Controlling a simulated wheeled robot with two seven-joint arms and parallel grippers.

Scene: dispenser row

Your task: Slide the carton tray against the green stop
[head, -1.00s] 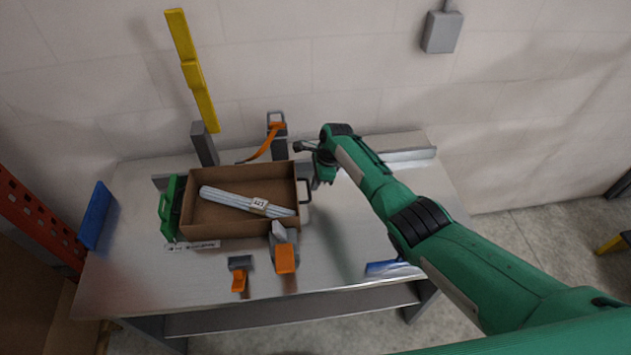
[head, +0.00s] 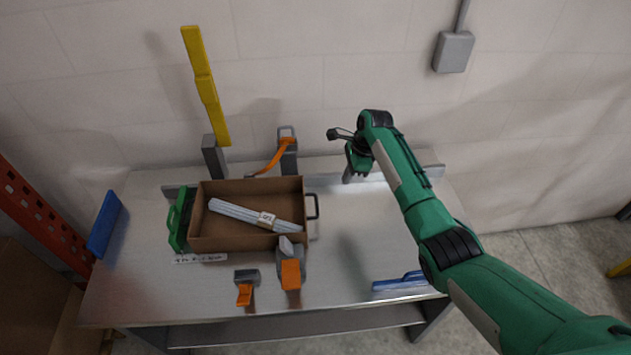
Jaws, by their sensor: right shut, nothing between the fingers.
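The carton tray (head: 195,239), a brown open box with a dark handle (head: 314,207) on its right side, sits on the metal table. It holds a bundle of pale tubes (head: 240,212) with a white label. The green stop (head: 178,220) stands at the tray's left side, and the two look to be touching, though any thin gap is hard to tell. My right gripper (head: 349,174) is shut and empty, to the right of and behind the handle, apart from the tray. My left gripper is not in view.
An orange-and-grey clamp (head: 290,272) stands at the tray's front right, a smaller one (head: 245,290) further left. Another with an orange strap (head: 287,150) is behind the tray. A yellow bar (head: 205,88) rises at the back. The table's right part is mostly clear, with a blue-handled item (head: 400,282) at the front edge.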

